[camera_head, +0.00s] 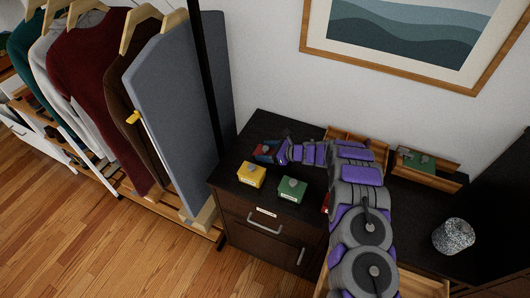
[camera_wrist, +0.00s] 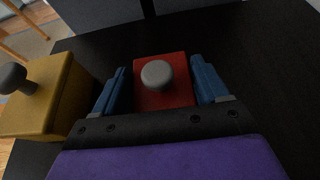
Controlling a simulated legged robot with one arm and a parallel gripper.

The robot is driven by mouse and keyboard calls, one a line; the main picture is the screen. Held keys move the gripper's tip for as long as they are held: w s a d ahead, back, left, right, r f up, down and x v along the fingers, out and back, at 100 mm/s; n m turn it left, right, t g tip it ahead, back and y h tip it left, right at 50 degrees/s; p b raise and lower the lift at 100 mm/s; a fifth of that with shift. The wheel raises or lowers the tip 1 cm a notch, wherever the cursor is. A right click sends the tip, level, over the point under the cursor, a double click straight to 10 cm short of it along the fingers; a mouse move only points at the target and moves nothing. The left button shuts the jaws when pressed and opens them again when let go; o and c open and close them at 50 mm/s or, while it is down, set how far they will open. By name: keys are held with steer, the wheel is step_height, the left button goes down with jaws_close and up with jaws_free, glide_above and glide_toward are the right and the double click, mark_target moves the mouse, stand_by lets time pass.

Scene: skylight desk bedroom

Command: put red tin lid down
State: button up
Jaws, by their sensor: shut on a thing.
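The red tin lid (camera_wrist: 181,95) with its round grey knob sits between the two blue fingers of my gripper (camera_wrist: 160,85) in the wrist view. My gripper is shut on it. In the head view my gripper (camera_head: 268,153) is low over the left back part of the dark cabinet top, with some of the red lid (camera_head: 265,151) showing at the fingers. I cannot tell whether the lid touches the surface. A small red piece (camera_head: 325,203) shows beside my arm, mostly hidden; I cannot tell what it is.
A yellow box with a grey knob (camera_head: 250,175) stands just in front of my gripper, left in the wrist view (camera_wrist: 45,100). A green box (camera_head: 291,190) stands right of it. A wooden tray (camera_head: 440,180) and a speckled cylinder (camera_head: 453,237) are farther right. Hanging clothes are left.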

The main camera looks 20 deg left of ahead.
steer(key=shift+d+r, duration=0.1)
steer(key=shift+d, duration=0.15)
steer(key=shift+a+f, duration=0.25)
steer(key=shift+a, duration=0.05)
steer(key=o, duration=0.9)
steer(key=shift+a, duration=0.35)
steer(key=shift+o, duration=1)
steer(key=shift+d, duration=0.35)
steer(key=shift+r, duration=0.1)
steer(key=shift+d+r, duration=0.1)
steer(key=p+v, duration=0.1)
steer(key=v, duration=0.9)
steer(key=shift+d+r+p, duration=0.15)
steer(key=shift+r+p, duration=0.05)
steer(key=shift+p, duration=0.2)
steer(key=shift+s+d+r, duration=0.15)
steer(key=shift+d, duration=0.35)
